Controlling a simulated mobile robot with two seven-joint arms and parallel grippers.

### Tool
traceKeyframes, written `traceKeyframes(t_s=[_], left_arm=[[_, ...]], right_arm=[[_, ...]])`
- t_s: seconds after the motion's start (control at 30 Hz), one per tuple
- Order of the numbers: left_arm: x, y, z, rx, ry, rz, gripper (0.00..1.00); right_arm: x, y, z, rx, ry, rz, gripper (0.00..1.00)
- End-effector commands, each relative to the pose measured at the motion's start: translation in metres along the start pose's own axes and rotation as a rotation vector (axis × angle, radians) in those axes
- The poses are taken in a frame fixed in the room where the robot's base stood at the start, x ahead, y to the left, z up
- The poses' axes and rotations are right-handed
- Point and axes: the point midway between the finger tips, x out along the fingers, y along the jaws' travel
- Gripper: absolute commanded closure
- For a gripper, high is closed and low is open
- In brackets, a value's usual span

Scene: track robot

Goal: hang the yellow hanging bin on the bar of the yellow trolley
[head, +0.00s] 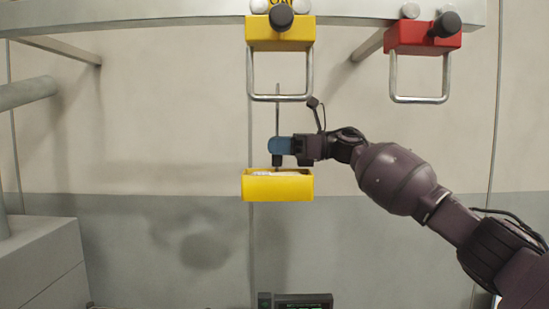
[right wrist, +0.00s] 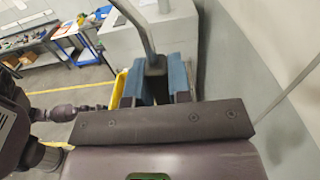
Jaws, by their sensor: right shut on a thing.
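The yellow trolley (head: 281,33) hangs on the overhead rail, with a U-shaped metal bar (head: 279,98) below it. The yellow hanging bin (head: 278,187), with pale contents, is below that bar in the head view. A thin metal rod (head: 277,103) rises above the bin and crosses the bar's lower edge in the picture; whether it touches the bar I cannot tell. My right gripper (head: 281,150) is shut on the bin's rod, which shows between the blue fingers (right wrist: 152,83) in the right wrist view. Part of the bin (right wrist: 118,88) shows there too. My left gripper is not in view.
A red trolley (head: 423,38) with its own bar (head: 419,99) hangs right of the yellow one. The rail (head: 350,12) runs across the top. A grey block (head: 40,260) stands at the lower left. The wall behind is plain.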

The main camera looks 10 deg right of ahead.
Motion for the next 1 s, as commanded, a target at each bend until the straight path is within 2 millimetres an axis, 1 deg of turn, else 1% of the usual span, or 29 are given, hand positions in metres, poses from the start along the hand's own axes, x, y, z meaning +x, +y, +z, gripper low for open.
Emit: traceKeyframes(t_s=[0.2,0.47,0.73,1.0], left_arm=[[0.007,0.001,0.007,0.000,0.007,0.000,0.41],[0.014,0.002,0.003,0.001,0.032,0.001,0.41],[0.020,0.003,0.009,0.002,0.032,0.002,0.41],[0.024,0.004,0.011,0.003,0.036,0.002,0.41]], right_arm=[[0.000,0.013,-0.002,-0.003,-0.001,-0.001,1.00],[0.000,0.029,-0.002,-0.003,0.000,-0.001,1.00],[0.000,0.046,-0.003,0.000,0.000,0.000,1.00],[0.000,0.063,-0.002,-0.001,0.000,-0.002,1.00]])
